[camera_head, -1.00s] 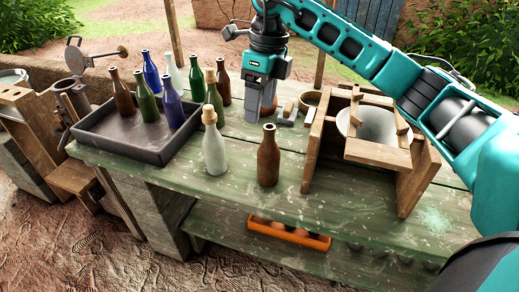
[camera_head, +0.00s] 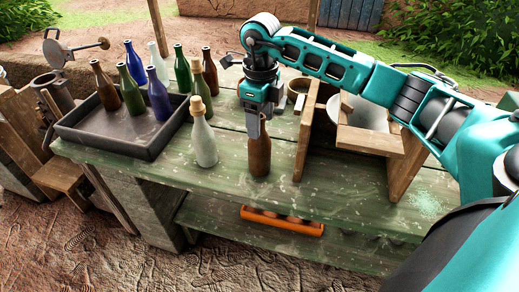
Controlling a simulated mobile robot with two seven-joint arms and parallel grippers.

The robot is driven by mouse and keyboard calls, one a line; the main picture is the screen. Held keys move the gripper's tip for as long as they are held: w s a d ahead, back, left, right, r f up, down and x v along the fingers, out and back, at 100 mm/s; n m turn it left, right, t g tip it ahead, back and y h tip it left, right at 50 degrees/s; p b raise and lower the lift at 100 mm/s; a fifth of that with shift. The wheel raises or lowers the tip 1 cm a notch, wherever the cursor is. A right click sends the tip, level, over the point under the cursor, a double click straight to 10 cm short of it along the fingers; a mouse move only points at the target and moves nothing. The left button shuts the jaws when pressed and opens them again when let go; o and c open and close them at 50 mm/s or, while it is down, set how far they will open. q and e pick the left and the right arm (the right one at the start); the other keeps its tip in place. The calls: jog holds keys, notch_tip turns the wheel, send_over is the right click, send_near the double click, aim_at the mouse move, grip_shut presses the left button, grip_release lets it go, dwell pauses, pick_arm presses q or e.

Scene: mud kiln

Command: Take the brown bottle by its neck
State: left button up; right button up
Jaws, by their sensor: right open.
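A brown bottle (camera_head: 260,157) stands upright near the front edge of the green wooden table (camera_head: 300,190). My right gripper (camera_head: 253,128) points down at the bottle's top, its fingers in front of or around the neck; I cannot tell which. The gripper and its fingers hide the bottle's mouth and most of its neck. The right gripper is open. Another brown bottle (camera_head: 104,90) stands in the dark tray at left, and a third brown bottle (camera_head: 209,72) stands behind the tray's right side. My left gripper is not in view.
A whitish corked bottle (camera_head: 203,140) stands just left of the brown bottle. The dark tray (camera_head: 120,138) holds green and blue bottles. A wooden frame (camera_head: 402,165) with a white bowl (camera_head: 365,113) stands close on the right.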

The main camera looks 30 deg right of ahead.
jog(key=shift+f, duration=0.7)
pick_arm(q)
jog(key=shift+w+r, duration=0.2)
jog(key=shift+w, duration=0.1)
pick_arm(e)
jog(key=shift+c, duration=0.5)
jog(key=c, duration=1.1)
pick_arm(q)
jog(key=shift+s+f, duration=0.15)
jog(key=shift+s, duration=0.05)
pick_arm(e)
jog(key=shift+r, duration=0.15)
grip_shut()
